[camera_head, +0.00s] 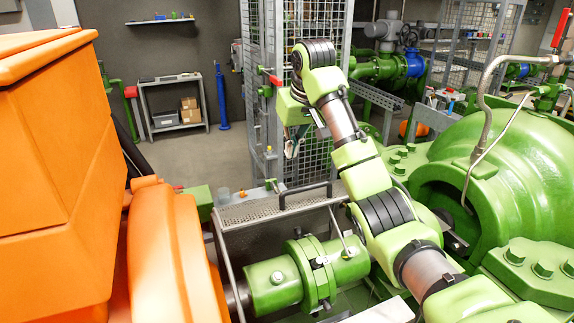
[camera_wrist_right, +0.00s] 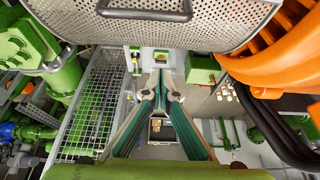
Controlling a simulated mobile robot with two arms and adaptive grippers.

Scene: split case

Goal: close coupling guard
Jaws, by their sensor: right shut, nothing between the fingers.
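The coupling guard (camera_head: 262,209) is a grey perforated metal cover with a dark bar handle (camera_head: 304,190). It stands open behind the green shaft coupling (camera_head: 318,270), which is exposed. In the right wrist view the guard (camera_wrist_right: 215,22) fills the top, with its handle (camera_wrist_right: 145,11) at the upper edge. My right gripper (camera_head: 291,150) is beyond the guard and above its handle, apart from it, pointing down. Its teal-padded fingers (camera_wrist_right: 161,84) come together at the tips, shut and empty. My left gripper is out of view.
An orange housing (camera_head: 50,180) fills the left side. A large green pump casing (camera_head: 510,160) with a bent pipe stands at right. A mesh cage (camera_head: 325,130) rises behind my right arm. A thin rod (camera_head: 338,228) slants beside the coupling. Open floor lies beyond the guard.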

